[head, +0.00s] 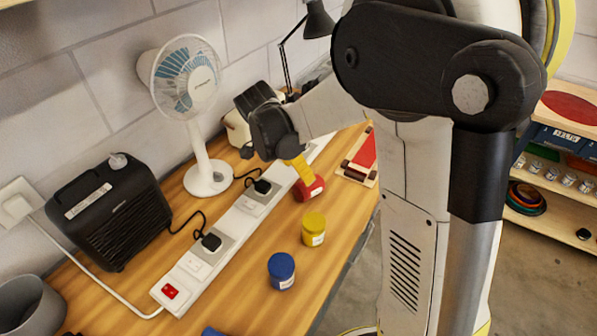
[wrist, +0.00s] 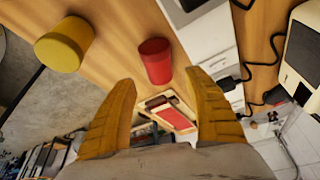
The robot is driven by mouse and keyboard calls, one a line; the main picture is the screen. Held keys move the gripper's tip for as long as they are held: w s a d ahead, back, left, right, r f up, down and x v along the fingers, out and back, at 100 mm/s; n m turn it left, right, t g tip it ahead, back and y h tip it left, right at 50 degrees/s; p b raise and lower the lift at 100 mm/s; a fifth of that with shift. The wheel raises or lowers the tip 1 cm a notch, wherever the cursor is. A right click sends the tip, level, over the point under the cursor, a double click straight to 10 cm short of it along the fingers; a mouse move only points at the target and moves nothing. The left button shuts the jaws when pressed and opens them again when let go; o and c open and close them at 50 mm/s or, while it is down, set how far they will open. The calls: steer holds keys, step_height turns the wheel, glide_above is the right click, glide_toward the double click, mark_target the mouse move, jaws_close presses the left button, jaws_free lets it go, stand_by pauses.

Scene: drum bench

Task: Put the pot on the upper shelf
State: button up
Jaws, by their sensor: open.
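A red pot (head: 309,188) stands on the wooden bench beside the power strip. A yellow pot (head: 313,229) and a blue pot (head: 281,270) stand nearer on the bench. My gripper (head: 298,167) is open and empty close to the red pot. In the wrist view the red pot (wrist: 155,61) lies just beyond the gap between my yellow fingertips (wrist: 158,82), and nothing is between them. The yellow pot (wrist: 64,43) is off to the left there. A wooden shelf unit (head: 546,220) at the right has several small jars (head: 568,178) on one level.
The power strip (head: 192,264) with plugs and cords runs along the bench. A white fan (head: 208,177) and a black heater (head: 110,212) stand by the wall. A tray with a red pad (head: 358,165) lies past the red pot. A grey container (head: 30,303) sits at lower left.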

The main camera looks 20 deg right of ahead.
mark_target(309, 188)
steer(key=b+x, duration=0.2)
steer(key=x, duration=0.3)
steer(key=b+x, duration=0.2)
steer(key=x, duration=0.3)
steer(key=shift+s+f, duration=0.2)
steer(key=shift+f, duration=0.2)
steer(key=shift+r, duration=0.1)
steer(key=c, duration=1.1)
steer(key=shift+r+p, duration=0.3)
steer(key=shift+r, duration=0.2)
steer(key=shift+c, duration=0.2)
steer(key=r, duration=0.1)
steer(key=r+p, duration=0.2)
steer(key=r, duration=0.1)
steer(key=shift+s+d, duration=0.25)
steer(key=shift+s, duration=0.05)
steer(key=s+d+r+p, duration=0.3)
steer(key=s+d+r, duration=0.3)
steer(key=s+d, duration=0.1)
steer(key=shift+s+d, duration=0.2)
steer(key=shift+d, duration=0.25)
